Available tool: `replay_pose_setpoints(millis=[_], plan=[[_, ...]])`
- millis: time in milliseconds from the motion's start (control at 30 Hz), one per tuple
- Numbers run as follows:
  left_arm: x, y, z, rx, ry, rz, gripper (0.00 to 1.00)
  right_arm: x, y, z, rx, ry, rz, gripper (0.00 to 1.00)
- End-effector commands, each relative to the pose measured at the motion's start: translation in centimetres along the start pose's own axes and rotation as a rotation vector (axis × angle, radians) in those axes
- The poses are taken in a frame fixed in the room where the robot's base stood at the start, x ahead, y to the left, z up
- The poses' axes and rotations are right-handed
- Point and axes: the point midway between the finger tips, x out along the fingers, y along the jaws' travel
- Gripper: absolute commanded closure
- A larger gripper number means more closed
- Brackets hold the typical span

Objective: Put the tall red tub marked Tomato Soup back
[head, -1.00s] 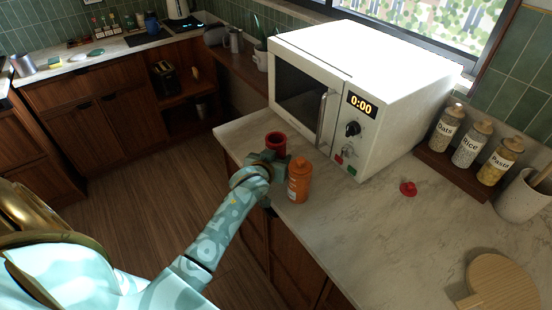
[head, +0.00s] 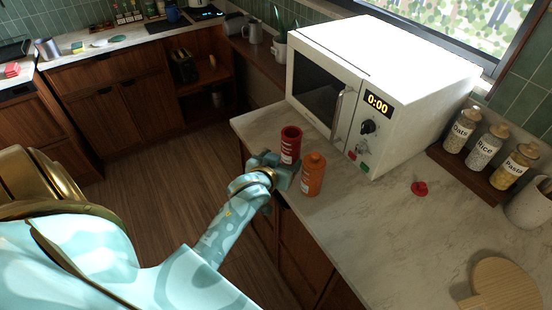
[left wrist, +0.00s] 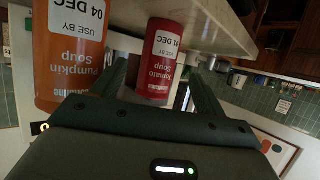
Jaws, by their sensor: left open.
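The red tub (head: 291,146) stands upright on the counter by the microwave's front left corner, its top dark and recessed. In the left wrist view the picture is upside down and the tub (left wrist: 163,62) shows its Tomato Soup print and a white use-by label. My left gripper (head: 281,168) is open, low on the near side of the tub. In the wrist view its fingers (left wrist: 158,95) lie to either side of the tub's lower-drawn end; I cannot tell whether they touch it. An orange Pumpkin Soup tub (head: 314,174) stands close to the gripper's right. My right gripper is out of view.
The white microwave (head: 372,85) is shut, just behind the tubs. A small red knob-like piece (head: 419,188) lies on the counter (head: 385,235). Jars marked Oats, Rice and Pasta stand on a wooden rack (head: 465,172). A round board (head: 505,285) lies at the front right.

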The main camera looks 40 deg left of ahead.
Motion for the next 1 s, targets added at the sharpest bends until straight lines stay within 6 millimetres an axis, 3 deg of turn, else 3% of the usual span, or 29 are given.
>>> replay_pose_setpoints(millis=[200, 667, 767, 867, 933, 1000], plan=[[-3.3, 0.0, 0.0, -0.001, -0.001, -0.001, 0.27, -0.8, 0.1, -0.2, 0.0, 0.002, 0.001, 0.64], [-4.0, 0.1, 0.8, 0.027, -0.022, 0.0, 0.27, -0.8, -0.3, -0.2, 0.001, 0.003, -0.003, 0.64], [-4.8, 0.3, 3.6, 0.136, -0.107, 0.007, 0.27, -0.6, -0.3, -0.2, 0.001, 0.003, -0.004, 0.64], [-6.6, 0.6, 8.3, 0.323, -0.249, 0.028, 0.27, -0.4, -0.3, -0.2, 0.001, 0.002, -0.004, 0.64], [-8.0, 0.8, 12.7, 0.464, -0.367, 0.061, 0.27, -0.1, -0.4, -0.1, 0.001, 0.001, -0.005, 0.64], [-7.6, 1.3, 17.9, 0.5, -0.447, 0.104, 0.27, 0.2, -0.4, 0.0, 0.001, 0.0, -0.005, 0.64]])
